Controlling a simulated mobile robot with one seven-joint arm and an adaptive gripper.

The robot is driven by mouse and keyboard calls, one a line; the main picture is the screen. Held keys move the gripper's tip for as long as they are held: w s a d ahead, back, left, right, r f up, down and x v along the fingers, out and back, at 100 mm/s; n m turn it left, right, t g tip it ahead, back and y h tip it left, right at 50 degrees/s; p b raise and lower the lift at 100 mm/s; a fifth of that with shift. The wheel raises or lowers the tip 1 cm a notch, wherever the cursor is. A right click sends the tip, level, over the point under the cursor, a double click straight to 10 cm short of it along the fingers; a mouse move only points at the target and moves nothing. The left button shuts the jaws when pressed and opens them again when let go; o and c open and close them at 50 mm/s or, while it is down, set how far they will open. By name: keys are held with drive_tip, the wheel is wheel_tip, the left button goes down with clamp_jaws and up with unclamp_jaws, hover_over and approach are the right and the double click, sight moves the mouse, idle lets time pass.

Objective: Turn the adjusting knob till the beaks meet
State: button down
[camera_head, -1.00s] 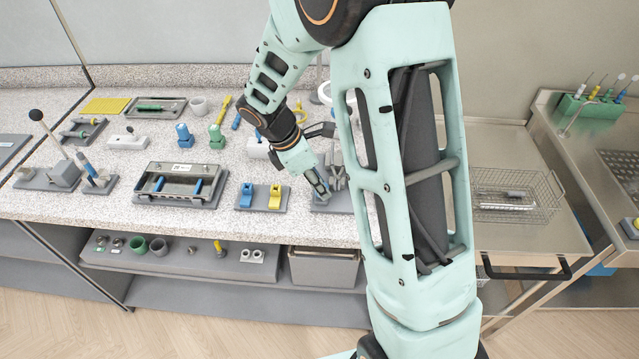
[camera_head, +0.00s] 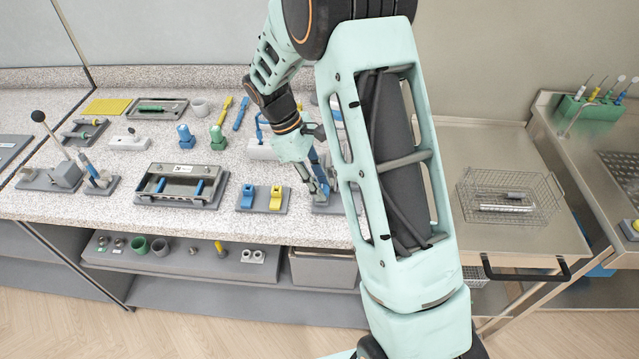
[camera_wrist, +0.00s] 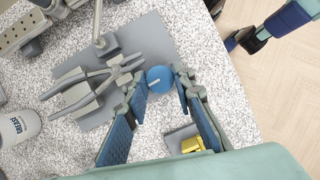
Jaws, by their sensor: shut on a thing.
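The round blue adjusting knob (camera_wrist: 159,78), with a pale bar mark on top, sits at the right edge of a grey plate (camera_wrist: 160,38) in the wrist view. Next to it is a grey pliers-like tool (camera_wrist: 92,84) with crossed arms. Its arms spread apart toward the left, with a gap between their ends. My gripper (camera_wrist: 160,84) is shut on the knob, its blue-padded fingers on either side. In the head view my gripper (camera_head: 319,190) is low over the grey plate near the counter's front edge. My arm hides most of the tool there.
A pad with a blue block (camera_head: 247,196) and a yellow block (camera_head: 275,197) lies left of my gripper. A grey tray frame (camera_head: 180,184) stands further left. A white can (camera_wrist: 18,128) shows at the wrist view's left. A wire basket (camera_head: 510,195) sits right of my arm.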

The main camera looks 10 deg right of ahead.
idle(0.4)
drive_tip(key=c, duration=1.6)
unclamp_jaws()
drive_tip(key=v, duration=1.2)
drive_tip(key=shift+w, duration=0.1)
